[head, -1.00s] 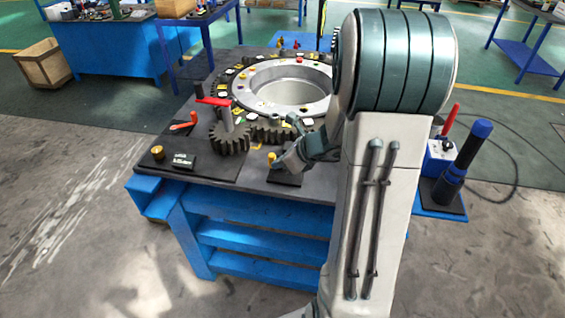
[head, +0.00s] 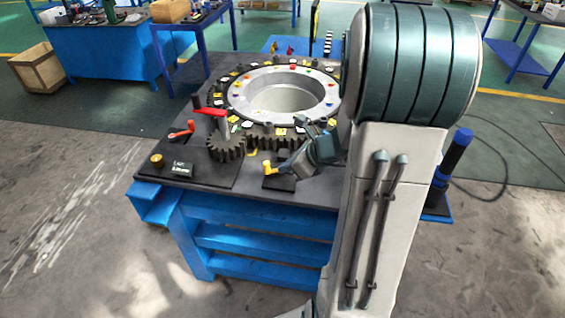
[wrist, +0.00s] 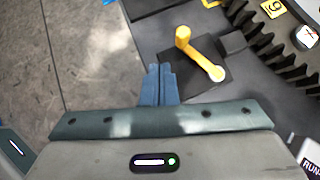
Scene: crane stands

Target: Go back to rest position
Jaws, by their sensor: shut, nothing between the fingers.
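My gripper shows in the wrist view with its two blue fingers (wrist: 160,80) pressed together and nothing between them. It is beside a yellow crank handle (wrist: 185,42) on a black base, apart from it in that picture. In the head view the same yellow handle (head: 267,167) stands on a black plate near the front edge of the table, just left of my gripper (head: 287,163). The fingertips are hard to make out there. My arm rises on the right and hides part of the table.
The dark-topped table (head: 205,180) on a blue frame holds a large ring gear (head: 240,88), a small gear (head: 226,148), a red lever (head: 210,111) and a red crank (head: 181,130). A blue-and-black cylinder (head: 452,160) stands right of my arm.

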